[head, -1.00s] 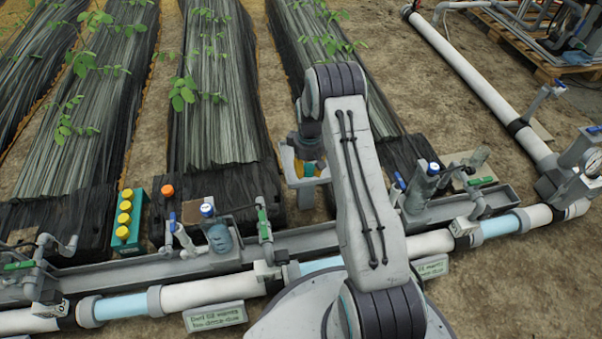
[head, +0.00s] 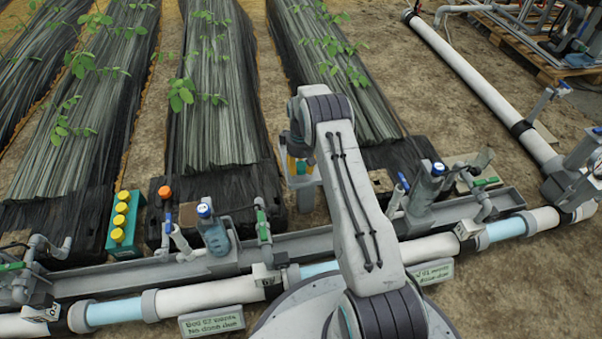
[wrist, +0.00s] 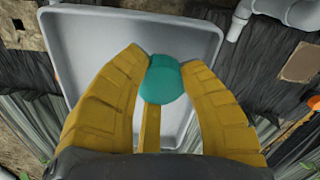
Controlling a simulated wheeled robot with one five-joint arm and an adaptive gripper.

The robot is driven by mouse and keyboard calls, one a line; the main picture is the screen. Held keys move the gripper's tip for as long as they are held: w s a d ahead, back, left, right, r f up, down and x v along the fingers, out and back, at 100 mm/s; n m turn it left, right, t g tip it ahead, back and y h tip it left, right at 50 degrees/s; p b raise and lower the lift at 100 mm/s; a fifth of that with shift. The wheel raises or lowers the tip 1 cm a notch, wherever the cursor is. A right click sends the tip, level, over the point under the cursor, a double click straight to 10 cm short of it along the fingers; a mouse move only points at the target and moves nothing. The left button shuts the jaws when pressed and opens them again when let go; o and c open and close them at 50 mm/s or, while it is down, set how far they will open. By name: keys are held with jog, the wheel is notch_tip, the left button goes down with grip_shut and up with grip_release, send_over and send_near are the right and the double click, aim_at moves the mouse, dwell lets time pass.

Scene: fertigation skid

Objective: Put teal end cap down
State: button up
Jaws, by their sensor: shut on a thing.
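The teal end cap (wrist: 163,82) is held between the yellow fingers of my gripper (wrist: 165,62) in the wrist view. My gripper is shut on it, one finger on each side. A grey-white tray (wrist: 85,50) with raised edges lies below and behind the cap in the wrist view. I cannot tell whether the cap touches the tray. In the head view my gripper (head: 298,168) is small and partly hidden by my arm, over the pale tray (head: 303,183).
A teal block with yellow caps (head: 122,225) stands to the left. An orange cap (head: 165,192) and a blue-capped bottle (head: 212,228) are near it. A grey channel (head: 130,272) and a white and blue pipe (head: 205,297) run across the front. Planted beds lie behind.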

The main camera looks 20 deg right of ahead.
jog(key=shift+f+b, duration=0.35)
jog(key=shift+f, duration=0.75)
jog(key=shift+f, duration=0.15)
jog(key=o, duration=0.8)
